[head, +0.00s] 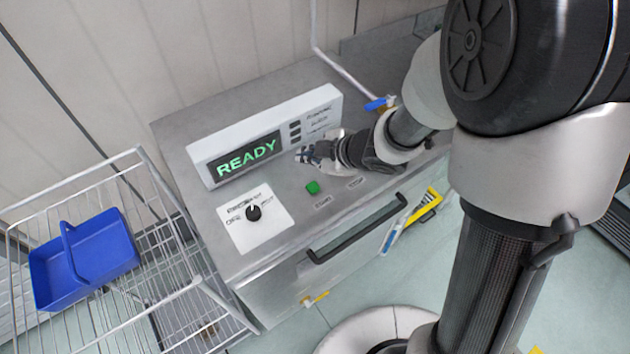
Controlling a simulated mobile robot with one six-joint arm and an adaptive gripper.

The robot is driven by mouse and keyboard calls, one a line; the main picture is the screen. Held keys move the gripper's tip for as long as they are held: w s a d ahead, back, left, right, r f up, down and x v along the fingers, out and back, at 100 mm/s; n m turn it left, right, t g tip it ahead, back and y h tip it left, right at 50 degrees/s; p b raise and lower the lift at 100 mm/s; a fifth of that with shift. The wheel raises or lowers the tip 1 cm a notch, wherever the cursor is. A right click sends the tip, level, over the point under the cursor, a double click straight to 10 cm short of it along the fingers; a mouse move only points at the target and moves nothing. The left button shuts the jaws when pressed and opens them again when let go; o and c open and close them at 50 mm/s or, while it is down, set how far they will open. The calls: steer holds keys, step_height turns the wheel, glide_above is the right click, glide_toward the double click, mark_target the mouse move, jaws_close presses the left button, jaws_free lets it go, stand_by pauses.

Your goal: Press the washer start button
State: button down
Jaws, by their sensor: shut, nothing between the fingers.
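The washer (185,129) is a grey metal cabinet with a sloped display box on top; its screen (246,157) reads READY in green. A small green button (312,187) sits on the top surface with a label below it, too small to read surely. My gripper (300,155) is shut and empty, in front of the display box, above and slightly left of the green button in the picture. It appears apart from the button. Another label lies to the right, under my wrist; whatever control stands there is hidden by my gripper and wrist.
A black dial (253,212) on a white plate is left of the button. A black handle (357,230) runs along the washer's front. A wire rack (150,240) with a blue basket (105,245) stands left. A pipe with a blue valve handle (377,104) is behind.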

mark_target(311, 189)
steer(key=shift+f, duration=0.1)
step_height(311, 189, down, 9)
steer(key=b, duration=0.8)
steer(key=shift+r, duration=0.2)
stand_by(0.9)
steer(key=shift+f+b, duration=0.45)
steer(key=shift+b, duration=0.1)
steer(key=shift+f+b, duration=0.35)
steer(key=shift+f, duration=0.1)
stand_by(0.4)
stand_by(0.4)
steer(key=shift+r+p, duration=0.95)
steer(key=shift+p, duration=0.05)
